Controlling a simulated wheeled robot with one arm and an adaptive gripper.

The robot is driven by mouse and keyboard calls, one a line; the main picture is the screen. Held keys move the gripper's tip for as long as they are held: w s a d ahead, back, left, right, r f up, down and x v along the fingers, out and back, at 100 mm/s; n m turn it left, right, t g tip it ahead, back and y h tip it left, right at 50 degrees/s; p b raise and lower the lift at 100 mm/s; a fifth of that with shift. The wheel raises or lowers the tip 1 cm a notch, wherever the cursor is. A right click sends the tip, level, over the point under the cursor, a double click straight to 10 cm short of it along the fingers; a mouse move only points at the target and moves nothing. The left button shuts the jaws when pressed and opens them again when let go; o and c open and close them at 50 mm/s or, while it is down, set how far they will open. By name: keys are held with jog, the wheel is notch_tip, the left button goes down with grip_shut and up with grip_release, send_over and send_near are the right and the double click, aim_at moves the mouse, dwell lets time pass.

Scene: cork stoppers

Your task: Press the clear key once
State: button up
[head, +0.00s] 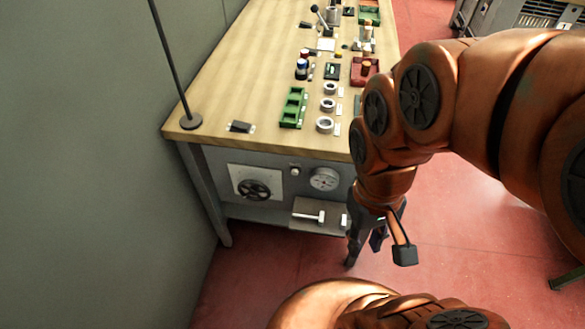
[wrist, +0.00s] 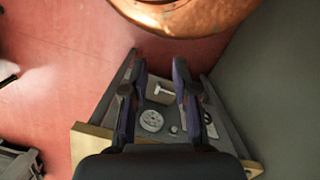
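I cannot make out a key marked clear in either view. A small black object (head: 240,126) lies near the table's front left corner, and a dark box with a light face (head: 332,71) sits among the items further back; I cannot tell whether either bears the key. My gripper (head: 364,254) hangs in front of the table's right front leg, below the tabletop. In the wrist view my gripper (wrist: 158,65) has its two fingers apart with nothing held between them. The table's front panel shows beyond the fingers.
The wooden table (head: 225,95) holds a green tray (head: 292,107), several white rings, a red tray (head: 364,72) and a joystick. A dark pole (head: 172,60) rises at its left edge. A handwheel (head: 254,189) and dial (head: 324,179) are on the front panel.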

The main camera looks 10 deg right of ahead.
grip_shut()
dwell(1.2)
